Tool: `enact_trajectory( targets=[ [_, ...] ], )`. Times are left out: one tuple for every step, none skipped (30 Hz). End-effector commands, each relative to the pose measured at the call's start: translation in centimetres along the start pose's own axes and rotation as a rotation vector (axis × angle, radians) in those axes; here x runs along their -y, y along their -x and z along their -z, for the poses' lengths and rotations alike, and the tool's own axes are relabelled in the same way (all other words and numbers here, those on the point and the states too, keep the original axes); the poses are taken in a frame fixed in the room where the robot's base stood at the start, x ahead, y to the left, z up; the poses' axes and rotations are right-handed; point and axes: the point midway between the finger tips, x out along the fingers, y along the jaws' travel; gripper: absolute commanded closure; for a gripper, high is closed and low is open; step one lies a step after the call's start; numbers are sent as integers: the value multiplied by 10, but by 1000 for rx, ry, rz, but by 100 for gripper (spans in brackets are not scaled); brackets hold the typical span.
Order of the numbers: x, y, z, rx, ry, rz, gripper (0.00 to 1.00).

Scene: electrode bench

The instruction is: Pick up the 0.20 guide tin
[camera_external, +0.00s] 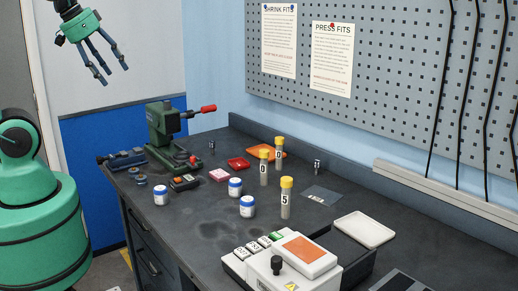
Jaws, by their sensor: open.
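My gripper (112,74) hangs open and empty at the upper left, its fingers pointing down. It is high above and left of the bench (205,240), well apart from everything on it. I cannot read "0.20" on anything, so I cannot tell which container is the guide tin. Small dark round pieces (141,180) lie at the left edge, too small to identify.
Yellow-capped tubes (286,200) stand upright right of the jars. A green press with a red handle (163,135) is at the back left. A white device with an orange top (300,255) fills the front, near a white tray (364,230).

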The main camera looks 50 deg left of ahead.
Motion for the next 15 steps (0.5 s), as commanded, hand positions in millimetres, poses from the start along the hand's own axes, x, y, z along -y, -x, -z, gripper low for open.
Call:
enact_trajectory(
  targets=[
    [0, 0, 1, 2, 0, -1, 43],
    [-1, -1, 2, 3, 1, -1, 43],
    [-1, -1, 4, 6, 1, -2, 43],
    [-2, -2, 6, 8, 2, -3, 43],
    [-3, -3, 8, 12, 3, -4, 43],
    [-4, -5, 11, 19, 5, -5, 43],
    [-5, -7, 14, 25, 6, -7, 43],
    [-6, -8, 18, 30, 7, -8, 43],
    [-8, -11, 24, 39, 10, -11, 43],
    [-10, -14, 28, 47, 13, -13, 43],
    [-12, -17, 33, 55, 15, -15, 43],
    [-15, -21, 40, 67, 18, -17, 43],
    [-18, -25, 46, 76, 21, -19, 43],
    [-20, -30, 52, 87, 25, -21, 43],
    [-24, -35, 59, 99, 28, -23, 43]
  ],
)
